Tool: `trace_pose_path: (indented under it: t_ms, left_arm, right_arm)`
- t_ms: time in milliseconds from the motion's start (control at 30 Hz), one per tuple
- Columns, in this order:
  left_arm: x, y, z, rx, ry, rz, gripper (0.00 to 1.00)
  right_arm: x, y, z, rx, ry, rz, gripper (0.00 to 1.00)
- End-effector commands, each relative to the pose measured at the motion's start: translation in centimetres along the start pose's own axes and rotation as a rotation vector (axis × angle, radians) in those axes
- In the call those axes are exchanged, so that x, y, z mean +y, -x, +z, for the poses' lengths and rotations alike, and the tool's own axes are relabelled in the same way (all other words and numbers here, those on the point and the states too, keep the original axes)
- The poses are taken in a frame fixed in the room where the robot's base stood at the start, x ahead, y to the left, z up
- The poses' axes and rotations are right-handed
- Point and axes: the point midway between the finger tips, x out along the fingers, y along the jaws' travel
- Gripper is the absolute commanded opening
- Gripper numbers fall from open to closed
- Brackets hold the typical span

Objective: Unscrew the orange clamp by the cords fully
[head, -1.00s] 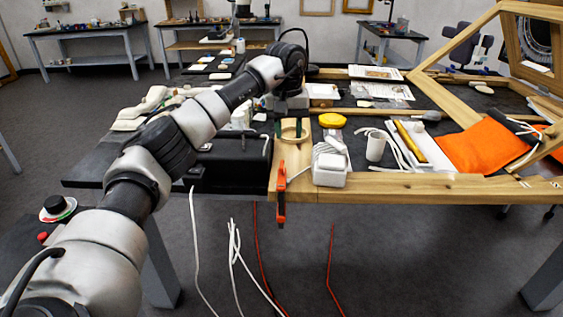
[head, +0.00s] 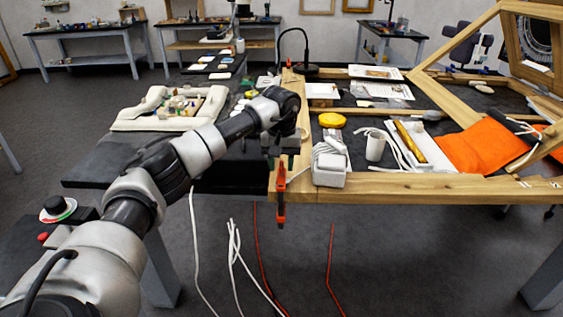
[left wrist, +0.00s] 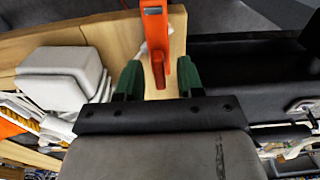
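The orange clamp (head: 281,190) is on the front edge of the wooden frame, its lower part hanging below the rail. In the left wrist view the clamp (left wrist: 154,25) is at top centre, with a narrow orange part reaching down close to the right green finger. My left gripper (left wrist: 158,82) is open, with its green fingers apart and wood showing between them. In the head view the left gripper (head: 274,155) is over the frame's left corner, just behind and above the clamp, partly hidden by its own wrist. I cannot tell whether a finger touches the clamp. My right gripper is not in view.
White cords (head: 234,250) and red cords (head: 262,250) hang below the table edge. A white block with cord (head: 329,168) stands right of the clamp.

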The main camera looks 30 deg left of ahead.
Motion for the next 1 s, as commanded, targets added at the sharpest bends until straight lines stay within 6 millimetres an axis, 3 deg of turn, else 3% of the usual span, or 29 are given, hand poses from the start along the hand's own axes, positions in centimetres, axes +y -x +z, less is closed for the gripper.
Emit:
trace_pose_path:
  t_ms: [167, 400, 767, 1000]
  left_arm:
    - [0.0, 0.0, 0.0, 0.0, 0.0, 0.0, 0.37]
    - [0.0, 0.0, 0.0, 0.0, 0.0, 0.0, 0.0]
    - [0.0, 0.1, 0.0, -0.001, 0.03, 0.0, 0.0]
    - [0.0, 0.3, 0.0, -0.001, 0.154, -0.001, 0.0]
  right_arm:
    - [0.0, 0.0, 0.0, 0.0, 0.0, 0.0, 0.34]
    - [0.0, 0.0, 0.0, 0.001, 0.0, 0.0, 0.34]
    - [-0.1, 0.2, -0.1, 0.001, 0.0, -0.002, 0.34]
    - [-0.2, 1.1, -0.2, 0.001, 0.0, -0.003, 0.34]
